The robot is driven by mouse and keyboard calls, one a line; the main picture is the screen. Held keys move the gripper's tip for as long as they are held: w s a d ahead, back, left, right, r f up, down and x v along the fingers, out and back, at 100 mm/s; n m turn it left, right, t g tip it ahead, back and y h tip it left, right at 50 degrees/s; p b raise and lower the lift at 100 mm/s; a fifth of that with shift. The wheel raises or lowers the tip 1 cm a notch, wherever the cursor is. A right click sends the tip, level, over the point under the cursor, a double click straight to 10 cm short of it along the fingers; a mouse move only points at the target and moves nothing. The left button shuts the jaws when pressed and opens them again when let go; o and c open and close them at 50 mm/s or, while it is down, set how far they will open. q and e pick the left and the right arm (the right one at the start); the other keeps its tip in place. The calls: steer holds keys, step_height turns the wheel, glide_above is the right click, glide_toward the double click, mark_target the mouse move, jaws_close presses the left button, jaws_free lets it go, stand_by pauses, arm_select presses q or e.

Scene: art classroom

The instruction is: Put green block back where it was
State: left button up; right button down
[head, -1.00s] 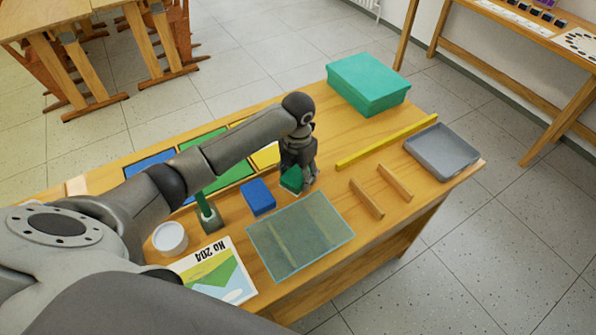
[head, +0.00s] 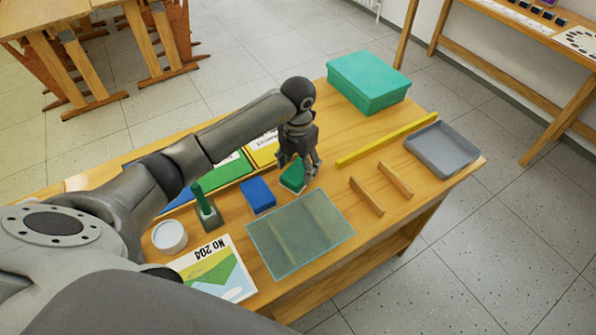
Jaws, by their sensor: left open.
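The green block (head: 292,179) rests on the wooden table, just right of a blue block (head: 258,194). My left gripper (head: 298,172) is open and points down over the green block, with its fingers around or just above it; I cannot tell if they touch it. Colored mats lie behind the blocks: a blue one, a green one (head: 232,168) and a yellow one (head: 262,153), partly hidden by my left arm. My right gripper is not in view.
A glass sheet (head: 300,233) lies in front of the blocks. Two wooden strips (head: 367,197), a yellow bar (head: 388,138), a grey tray (head: 442,148) and a teal box (head: 368,82) are to the right. A white cup (head: 169,236), a green-handled tool (head: 205,208) and a picture card (head: 215,270) are at left.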

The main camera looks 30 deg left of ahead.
mark_target(298, 171)
arm_select(q)
step_height(298, 171, up, 9)
steer(key=b, duration=0.1)
steer(key=shift+r, duration=0.1)
stand_by(0.5)
